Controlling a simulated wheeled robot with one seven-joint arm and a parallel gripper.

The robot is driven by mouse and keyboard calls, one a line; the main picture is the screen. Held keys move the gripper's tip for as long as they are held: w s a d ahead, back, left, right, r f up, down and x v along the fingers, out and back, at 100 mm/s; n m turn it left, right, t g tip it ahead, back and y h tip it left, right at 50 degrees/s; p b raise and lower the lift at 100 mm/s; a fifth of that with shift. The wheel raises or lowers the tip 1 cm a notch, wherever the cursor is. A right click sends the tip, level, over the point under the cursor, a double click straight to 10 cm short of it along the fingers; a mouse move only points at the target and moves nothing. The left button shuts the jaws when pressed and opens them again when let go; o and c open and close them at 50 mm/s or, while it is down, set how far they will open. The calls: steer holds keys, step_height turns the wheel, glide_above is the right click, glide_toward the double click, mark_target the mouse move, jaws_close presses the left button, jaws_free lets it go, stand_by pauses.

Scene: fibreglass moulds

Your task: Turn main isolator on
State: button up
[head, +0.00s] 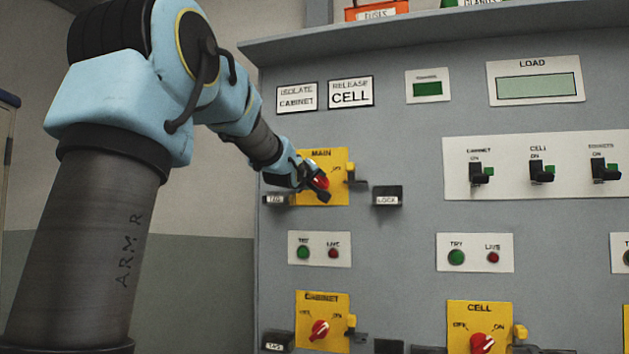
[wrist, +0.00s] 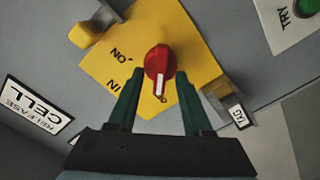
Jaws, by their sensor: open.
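The main isolator is a yellow plate marked MAIN (head: 338,192) on the grey panel, with a red rotary knob (head: 321,181). In the wrist view the red knob (wrist: 158,66) stands on the yellow plate (wrist: 188,40), its white pointer line towards my gripper. My gripper (head: 318,187) is in front of the plate at the knob. In the wrist view my gripper (wrist: 160,75) is open, with one green finger on each side of the knob. I cannot tell whether the fingers touch it.
A yellow hasp (wrist: 92,30) juts out beside the plate. A LOCK holder (head: 387,196) and a TAG holder (head: 276,199) flank it. Below are a TRY/LIVE plate (head: 320,249) and the CABINET (head: 322,318) and CELL (head: 480,325) isolators. A ledge (head: 430,32) overhangs the panel.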

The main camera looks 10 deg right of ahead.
jaws_close()
stand_by(0.4)
stand_by(0.4)
steer(key=m+b, duration=0.2)
steer(key=m, duration=0.2)
steer(key=shift+d+f+m, duration=0.1)
steer(key=shift+m, duration=0.2)
steer(key=m+b, duration=0.1)
steer(key=m, duration=0.3)
steer(key=shift+s+m+b, duration=0.1)
steer(key=shift+m+b, duration=0.2)
steer(key=shift+b, duration=0.1)
steer(key=m, duration=0.2)
steer(key=m+b, duration=0.1)
steer(key=m, duration=0.1)
steer(key=shift+d+m, duration=0.2)
steer(key=shift+m, duration=0.1)
steer(key=shift+m+b, duration=0.55)
steer(key=shift+m, duration=1.45)
